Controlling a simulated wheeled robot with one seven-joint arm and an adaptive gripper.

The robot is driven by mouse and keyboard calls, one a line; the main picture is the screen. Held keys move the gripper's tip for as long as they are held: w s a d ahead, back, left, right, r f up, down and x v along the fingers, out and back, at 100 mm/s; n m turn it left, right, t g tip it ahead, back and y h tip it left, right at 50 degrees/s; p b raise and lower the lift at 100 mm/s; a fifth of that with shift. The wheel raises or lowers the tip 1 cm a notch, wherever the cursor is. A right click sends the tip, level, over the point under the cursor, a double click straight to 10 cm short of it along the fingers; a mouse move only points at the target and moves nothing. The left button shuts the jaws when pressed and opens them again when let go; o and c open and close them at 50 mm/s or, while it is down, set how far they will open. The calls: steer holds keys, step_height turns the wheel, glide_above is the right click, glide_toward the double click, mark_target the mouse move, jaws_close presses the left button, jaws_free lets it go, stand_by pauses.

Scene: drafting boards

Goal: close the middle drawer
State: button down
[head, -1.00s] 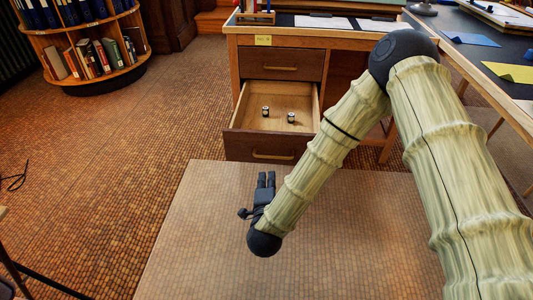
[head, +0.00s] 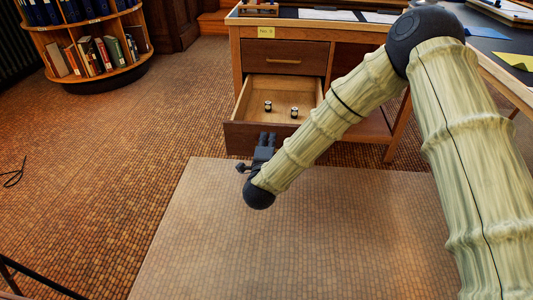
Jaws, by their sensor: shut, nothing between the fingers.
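The open drawer (head: 239,137) sticks out of the wooden desk, below a closed top drawer (head: 285,57). Its front is dark brown, its inside pale wood. Whether another drawer lies beneath it is hidden. My gripper (head: 267,138) is shut and empty. Its fingertips point toward the drawer and overlap the drawer front in the picture. I cannot tell whether they touch it. The drawer's handle is hidden behind my gripper and arm.
Two small dark-and-light items, one on the left (head: 268,106) and one on the right (head: 294,112), stand inside the drawer. A pale mat (head: 300,235) covers the floor in front. A round bookcase (head: 98,45) stands at upper left. The tiled floor between is clear.

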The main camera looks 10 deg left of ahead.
mark_target(270, 127)
steer(key=w+b, duration=0.1)
steer(key=w, duration=0.2)
steer(key=shift+f, duration=0.1)
steer(key=shift+w, duration=0.35)
steer(key=shift+d, duration=0.1)
